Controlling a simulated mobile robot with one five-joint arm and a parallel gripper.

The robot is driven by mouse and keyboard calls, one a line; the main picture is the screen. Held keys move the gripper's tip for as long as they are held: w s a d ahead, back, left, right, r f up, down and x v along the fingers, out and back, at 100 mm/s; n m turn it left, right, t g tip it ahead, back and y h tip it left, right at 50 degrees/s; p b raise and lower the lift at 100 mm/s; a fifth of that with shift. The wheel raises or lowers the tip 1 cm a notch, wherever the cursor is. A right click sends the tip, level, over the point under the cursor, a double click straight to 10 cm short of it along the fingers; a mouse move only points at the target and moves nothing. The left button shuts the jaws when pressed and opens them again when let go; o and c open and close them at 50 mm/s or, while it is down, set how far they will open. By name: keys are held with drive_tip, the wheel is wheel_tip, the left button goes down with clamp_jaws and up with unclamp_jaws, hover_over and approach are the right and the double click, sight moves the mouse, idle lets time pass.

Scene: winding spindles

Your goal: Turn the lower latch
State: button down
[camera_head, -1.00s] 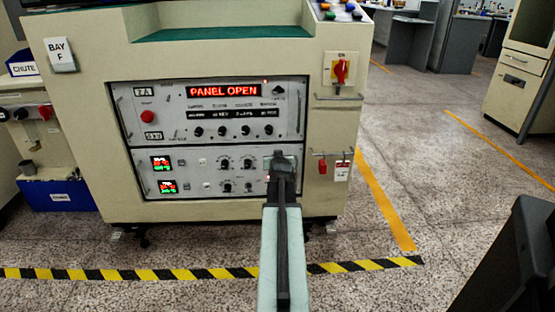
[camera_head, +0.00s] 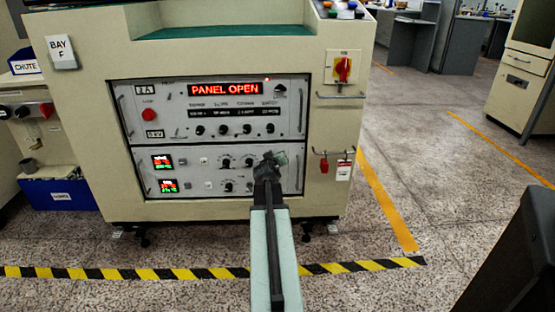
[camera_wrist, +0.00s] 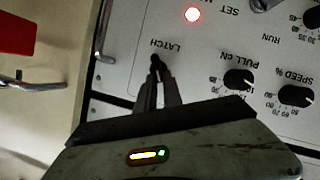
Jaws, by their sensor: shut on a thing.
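The lower latch (camera_wrist: 156,62) is a small dark knob beside the printed word LATCH in the wrist view, where the panel appears upside down. My gripper (camera_wrist: 157,80) is shut on it, with its two fingers close together around the knob. In the head view my gripper (camera_head: 268,167) is at the right part of the lower control panel (camera_head: 205,185) and appears tilted. My gripper hides the latch there, so I cannot tell its angle.
Several black knobs, including the PULL knob (camera_wrist: 238,79) and the SPEED knob (camera_wrist: 295,96), sit beside the latch. A lit red display (camera_head: 225,90) reads PANEL OPEN. A rail with a red tag (camera_head: 324,166) is right of the panel.

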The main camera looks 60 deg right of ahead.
drive_tip(key=n+b, duration=0.1)
drive_tip(key=n+g+h+b, duration=0.1)
drive_tip(key=w+n, duration=0.1)
drive_tip(key=shift+a+f+n+h+b, duration=0.3)
drive_tip(key=shift+a+f+h+b, duration=0.1)
idle(0.5)
drive_tip(key=c, duration=1.5)
unclamp_jaws()
drive_tip(key=shift+d, duration=0.1)
drive_tip(key=p+v, duration=0.1)
drive_tip(key=v, duration=0.7)
drive_tip(key=shift+p, duration=0.35)
